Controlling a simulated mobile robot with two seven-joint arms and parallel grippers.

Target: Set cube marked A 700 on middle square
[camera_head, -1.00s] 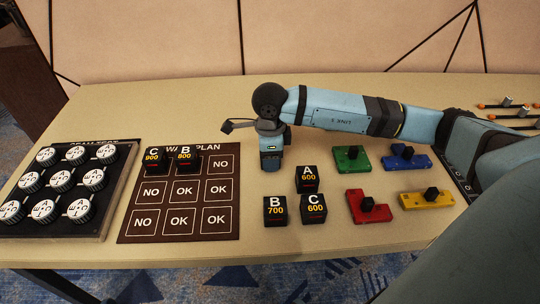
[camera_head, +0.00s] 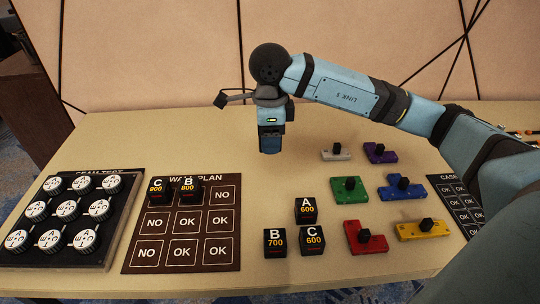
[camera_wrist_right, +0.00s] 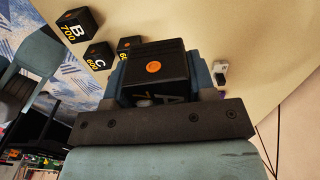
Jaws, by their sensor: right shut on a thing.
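My right gripper (camera_head: 270,146) points down above the table, to the right of the wall plan board (camera_head: 182,265). In the wrist view it is shut on a black cube (camera_wrist_right: 155,68) with an orange dot on one face. A dim A and a 7 show on another of its faces, partly in shadow. In the head view the gripper hides most or all of this cube. The board's middle square (camera_head: 186,222) reads OK and is empty. Cubes C 900 (camera_head: 157,191) and B 800 (camera_head: 189,190) sit on the board's top-left and top-middle squares. My left gripper is not in view.
Cubes A 600 (camera_head: 305,210), B 700 (camera_head: 274,242) and C 600 (camera_head: 311,240) stand right of the board. Several coloured blocks with black knobs, including a red one (camera_head: 364,238), lie further right. A dark tray of white knobs (camera_head: 62,212) lies at left.

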